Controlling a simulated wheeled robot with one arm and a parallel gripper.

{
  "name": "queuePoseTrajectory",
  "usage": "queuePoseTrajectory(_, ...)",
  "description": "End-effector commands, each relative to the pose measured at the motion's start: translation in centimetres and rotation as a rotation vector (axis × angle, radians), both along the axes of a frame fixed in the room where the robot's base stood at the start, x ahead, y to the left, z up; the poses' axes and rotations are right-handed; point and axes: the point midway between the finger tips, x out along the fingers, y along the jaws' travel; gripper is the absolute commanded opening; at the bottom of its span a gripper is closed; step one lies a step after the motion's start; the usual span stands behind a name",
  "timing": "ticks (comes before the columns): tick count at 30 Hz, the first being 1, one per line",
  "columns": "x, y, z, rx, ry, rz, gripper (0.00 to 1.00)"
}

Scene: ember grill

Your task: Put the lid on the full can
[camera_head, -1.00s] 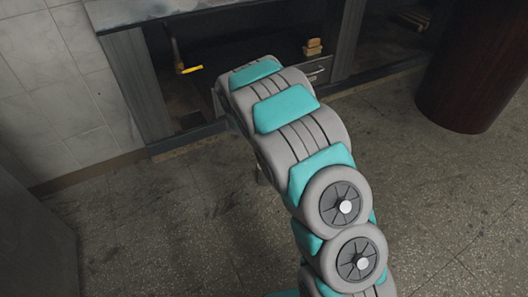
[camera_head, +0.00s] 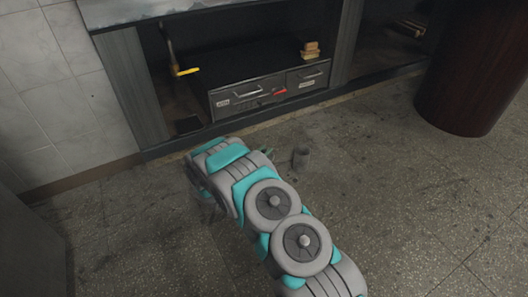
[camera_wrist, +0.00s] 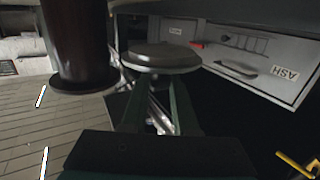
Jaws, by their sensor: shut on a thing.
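My gripper (camera_wrist: 160,84) is in the wrist view, its two dark green fingers converging on a round grey metal lid (camera_wrist: 160,57). It is shut on the lid; the exact contact is hard to see. In the head view my arm hides most of the gripper and the lid. The can cannot be made out in the wrist view.
Two grey drawers (camera_head: 262,93) sit low in the grill, and the ASH drawer (camera_wrist: 262,75) shows in the upside-down wrist view. A yellow-handled tool (camera_head: 186,71) hangs at left. Wooden blocks (camera_head: 311,50) lie on the drawers. A dark brown cylinder (camera_head: 465,85) stands at right.

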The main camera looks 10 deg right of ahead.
Motion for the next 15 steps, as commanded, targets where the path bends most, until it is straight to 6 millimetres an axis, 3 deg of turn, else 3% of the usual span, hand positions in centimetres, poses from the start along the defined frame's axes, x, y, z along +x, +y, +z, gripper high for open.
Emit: queuePoseTrajectory(15,0.0,0.0,-3.9,0.001,0.002,0.001,0.00)
